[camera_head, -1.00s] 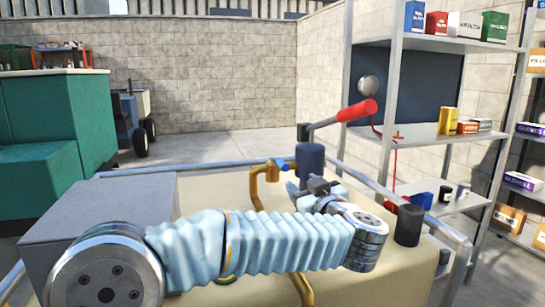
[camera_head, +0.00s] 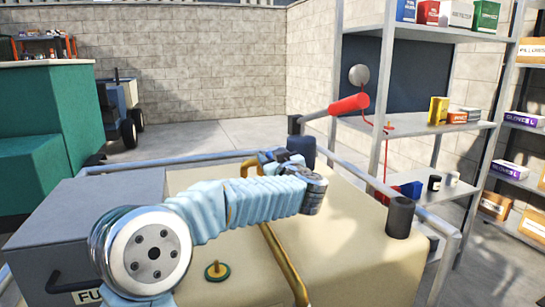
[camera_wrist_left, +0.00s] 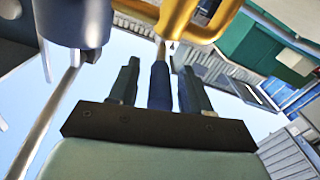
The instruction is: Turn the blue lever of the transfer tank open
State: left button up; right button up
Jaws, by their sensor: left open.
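The beige transfer tank (camera_head: 350,235) fills the lower part of the head view, with a brass-yellow pipe (camera_head: 284,262) on its top. My left arm crosses over it, and my left gripper (camera_head: 268,158) is beside the dark blue pump body at the far side. In the left wrist view the blue lever (camera_wrist_left: 159,86) stands between the two dark fingers of my left gripper (camera_wrist_left: 157,75). The fingers are open, with a gap visible on each side of the lever. The yellow pipe (camera_wrist_left: 188,18) is just beyond the fingertips. In the head view the lever is mostly hidden by the gripper.
The pump body (camera_head: 301,149) with its red-gripped handle (camera_head: 349,104) rises close to the gripper. A metal rail (camera_head: 170,162) borders the tank. A grey box (camera_head: 95,215) is at left, a black post (camera_head: 399,217) at right. Shelves (camera_head: 440,125) stand behind.

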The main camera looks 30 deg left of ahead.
pick_arm(q)
grip_shut()
dwell(0.3)
